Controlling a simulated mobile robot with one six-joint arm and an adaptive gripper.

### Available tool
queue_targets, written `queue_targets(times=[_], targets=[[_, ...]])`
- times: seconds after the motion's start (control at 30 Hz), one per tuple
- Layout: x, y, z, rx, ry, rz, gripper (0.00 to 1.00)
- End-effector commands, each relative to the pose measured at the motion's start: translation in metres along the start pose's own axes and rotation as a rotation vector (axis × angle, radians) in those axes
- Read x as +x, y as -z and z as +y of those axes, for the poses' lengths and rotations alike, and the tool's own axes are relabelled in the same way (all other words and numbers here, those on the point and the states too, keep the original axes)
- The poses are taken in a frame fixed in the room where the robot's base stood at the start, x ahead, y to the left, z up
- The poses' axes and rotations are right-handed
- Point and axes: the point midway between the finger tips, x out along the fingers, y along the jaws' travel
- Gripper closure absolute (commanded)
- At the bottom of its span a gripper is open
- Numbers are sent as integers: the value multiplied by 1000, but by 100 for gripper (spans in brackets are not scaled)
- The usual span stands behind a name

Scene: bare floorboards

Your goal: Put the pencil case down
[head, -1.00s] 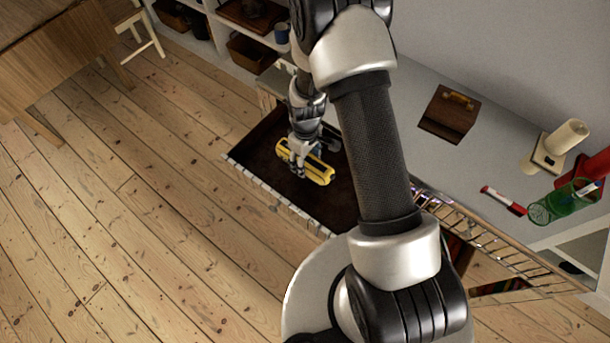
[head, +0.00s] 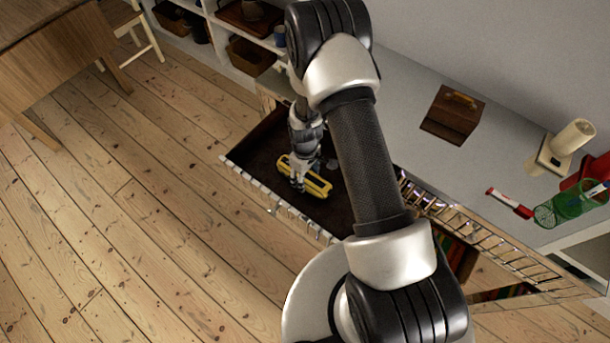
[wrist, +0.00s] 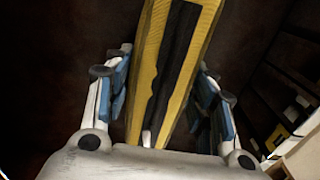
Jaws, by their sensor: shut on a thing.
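The pencil case is yellow with a dark strip along its top. In the head view the pencil case (head: 317,186) is inside or just above an open drawer with a dark brown floor (head: 262,152). My gripper (head: 298,180) comes down on it from above. In the wrist view my gripper (wrist: 165,110) has a blue-padded finger on each side of the pencil case (wrist: 172,60), shut on it across its width. I cannot tell whether the case touches the drawer floor. Part of the drawer is hidden behind my arm.
A grey cabinet top (head: 420,85) bears a brown box (head: 453,113), a cream lamp-like object (head: 562,148), a red-and-white marker (head: 509,203) and a green mesh cup (head: 562,208). A second open drawer with a barred front (head: 480,235) is at the right.

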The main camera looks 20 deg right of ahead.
Motion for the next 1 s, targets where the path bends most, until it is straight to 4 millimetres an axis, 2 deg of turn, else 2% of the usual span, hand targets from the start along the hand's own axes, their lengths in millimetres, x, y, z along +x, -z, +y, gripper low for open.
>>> queue_targets(times=[0.03, 0.07, 0.33, 0.63, 0.77, 0.87, 1.0], targets=[[3, 0, 0, 0, 0, 0, 78], [3, 0, 0, 0, 0, -1, 48], [2, 0, 0, 0, 0, -1, 30], [2, 0, 0, 0, 0, -1, 29], [-5, 0, 0, 0, 0, 0, 29], [-20, 0, 0, 0, 0, 0, 29], [-52, 1, 0, 0, -1, 2, 29]])
